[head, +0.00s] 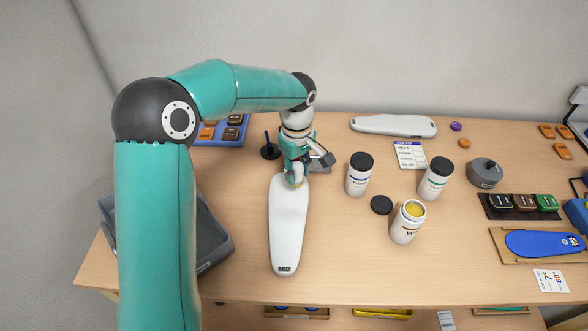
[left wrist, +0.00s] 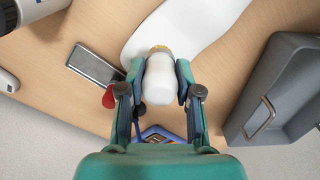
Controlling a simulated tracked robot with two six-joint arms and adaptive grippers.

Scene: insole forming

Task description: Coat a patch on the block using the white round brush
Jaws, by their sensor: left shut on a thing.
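My left gripper (head: 296,168) is shut on the white round brush (left wrist: 161,80), whose pale rounded handle shows between the fingers in the left wrist view. The brush is over the far end of the white block (head: 288,230), a long, smooth shape lying lengthwise on the table. The block also shows in the left wrist view (left wrist: 195,32), beyond the brush. The bristles are mostly hidden, and I cannot tell whether they touch the block. No coated patch is clear on the visible surface. My right gripper is not in view.
An open jar with yellow contents (head: 405,224) stands right of the block, near a loose black lid (head: 381,204). Two black-capped jars (head: 359,175) (head: 436,180) stand behind. A grey bin (head: 213,240) is at left. Another white block (head: 393,125) lies at the back.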

